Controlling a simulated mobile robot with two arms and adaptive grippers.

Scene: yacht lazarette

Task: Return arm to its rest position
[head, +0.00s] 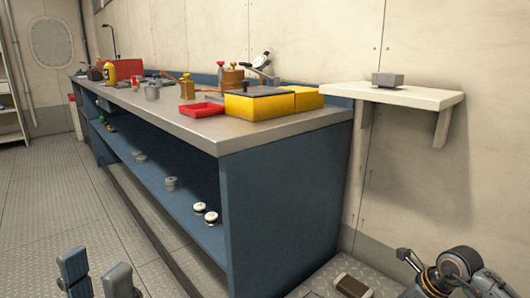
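My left gripper (95,266) shows at the bottom left edge. Its two blue-grey fingers stand apart with floor visible between them, and nothing is held. It is low, in front of the workbench and clear of it. Part of my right arm (462,268) shows at the bottom right, folded, with dark links and orange rings. Its small grey end points left, near the wall below the shelf; whether its fingers are open or shut is unclear.
A blue workbench (285,205) holds a yellow box (259,106), a red tray (201,109) and several tools. Its lower shelf holds small cylinders (199,208). A wall shelf (425,97) bears a grey block (387,79). A brownish box (350,286) lies on the floor. Floor at left is open.

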